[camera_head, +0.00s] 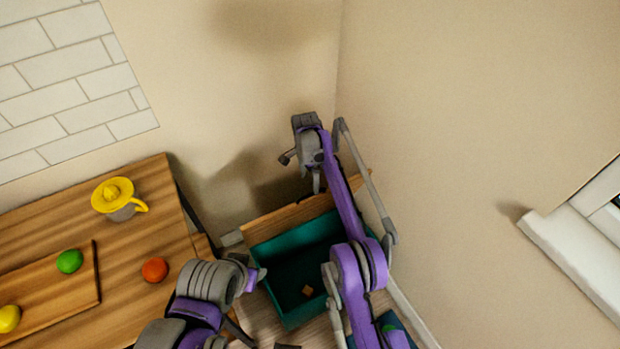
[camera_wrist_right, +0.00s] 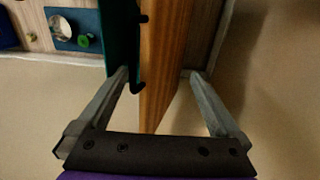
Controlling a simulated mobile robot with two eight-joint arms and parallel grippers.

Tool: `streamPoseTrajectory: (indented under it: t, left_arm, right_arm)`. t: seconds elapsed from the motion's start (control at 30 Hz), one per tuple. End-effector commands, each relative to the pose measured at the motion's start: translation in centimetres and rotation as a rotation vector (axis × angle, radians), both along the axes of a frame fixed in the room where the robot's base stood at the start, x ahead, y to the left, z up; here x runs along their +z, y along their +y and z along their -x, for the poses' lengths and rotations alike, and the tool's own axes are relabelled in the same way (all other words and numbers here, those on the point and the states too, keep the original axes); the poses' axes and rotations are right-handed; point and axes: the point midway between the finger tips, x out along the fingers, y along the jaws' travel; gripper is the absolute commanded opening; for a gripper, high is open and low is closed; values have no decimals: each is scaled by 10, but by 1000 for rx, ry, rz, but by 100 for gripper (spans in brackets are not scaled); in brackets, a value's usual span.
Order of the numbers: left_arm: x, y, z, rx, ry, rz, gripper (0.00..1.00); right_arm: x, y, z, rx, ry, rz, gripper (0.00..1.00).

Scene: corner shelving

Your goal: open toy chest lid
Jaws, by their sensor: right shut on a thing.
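My right gripper (camera_head: 316,186) is at the lid's upper edge, with my purple right arm passing over the chest. In the right wrist view the lid (camera_wrist_right: 166,62) shows edge-on between the fingers of my right gripper (camera_wrist_right: 155,80), beside a teal panel (camera_wrist_right: 119,35). My left arm is folded at the lower left of the chest; its fingertips are not clear.
Walls close in behind and right; a white ledge (camera_head: 575,255) juts out at the right.

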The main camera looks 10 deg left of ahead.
Motion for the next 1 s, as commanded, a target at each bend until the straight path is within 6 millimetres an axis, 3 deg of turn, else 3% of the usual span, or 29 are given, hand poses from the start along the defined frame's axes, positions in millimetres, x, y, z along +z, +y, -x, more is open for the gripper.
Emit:
streamPoseTrajectory:
  t: [0.03,0.27,0.33,0.7,1.0]
  left_arm:
    - [-2,0,0,0,1,0,50]
    - [0,0,0,0,0,0,50]
    - [2,0,0,0,0,0,50]
    - [29,0,-5,0,-10,0,50]
    - [41,0,-7,0,-16,0,50]
  right_arm:
    - [-14,10,-1,4,-15,-21,56]
    - [-9,10,-1,2,-15,-21,54]
    - [-1,10,-1,2,-16,-20,42]
    - [81,6,-1,1,-13,-10,42]
    - [112,4,0,0,-11,-5,42]
